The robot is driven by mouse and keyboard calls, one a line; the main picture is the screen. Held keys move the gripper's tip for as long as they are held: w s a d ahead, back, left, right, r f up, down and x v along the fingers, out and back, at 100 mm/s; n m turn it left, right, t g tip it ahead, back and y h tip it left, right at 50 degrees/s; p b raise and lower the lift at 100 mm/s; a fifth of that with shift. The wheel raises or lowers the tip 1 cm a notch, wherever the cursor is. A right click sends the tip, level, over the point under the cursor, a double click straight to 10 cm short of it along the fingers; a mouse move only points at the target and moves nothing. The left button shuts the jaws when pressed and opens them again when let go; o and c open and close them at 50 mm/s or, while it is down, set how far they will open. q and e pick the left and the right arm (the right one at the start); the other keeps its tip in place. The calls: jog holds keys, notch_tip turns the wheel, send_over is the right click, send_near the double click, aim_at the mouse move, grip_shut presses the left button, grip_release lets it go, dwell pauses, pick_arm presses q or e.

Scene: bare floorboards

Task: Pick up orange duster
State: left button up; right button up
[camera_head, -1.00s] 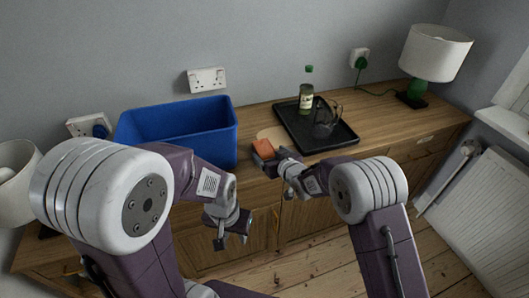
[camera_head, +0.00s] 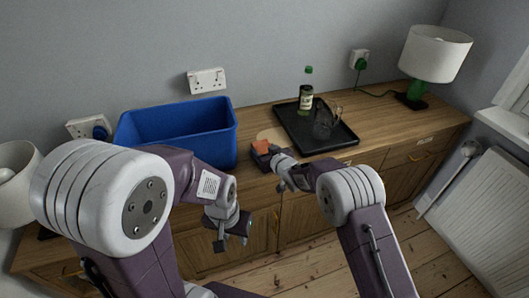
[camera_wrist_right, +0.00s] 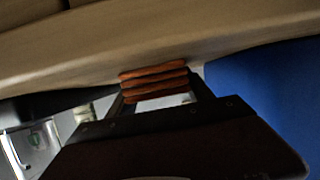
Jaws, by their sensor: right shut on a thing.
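The orange duster (camera_head: 263,146) is at the front edge of the wooden sideboard top, on or beside a pale round board. In the right wrist view the duster (camera_wrist_right: 153,82) shows as a layered orange block between the two fingers. My right gripper (camera_head: 264,157) is shut on it; whether the duster is lifted clear of the surface I cannot tell. My left gripper (camera_head: 232,243) hangs in front of the sideboard, pointing down and apart from the duster. Its fingers are small and partly dark.
A blue bin (camera_head: 180,130) stands left of the duster. A black tray (camera_head: 335,142) to the right holds a green-capped bottle (camera_head: 306,99) and a dark glass-like vessel (camera_head: 324,122). A white lamp (camera_head: 435,52) stands far right. The pale board (camera_head: 271,134) lies behind the duster.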

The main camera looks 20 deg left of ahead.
aim_at(265, 148)
notch_tip(265, 148, up, 5)
jog(key=shift+f+p, duration=0.2)
jog(key=shift+p, duration=0.3)
jog(key=r+v, duration=0.1)
jog(key=v, duration=1.2)
jog(key=shift+a+r, duration=0.2)
jog(key=shift+r, duration=0.1)
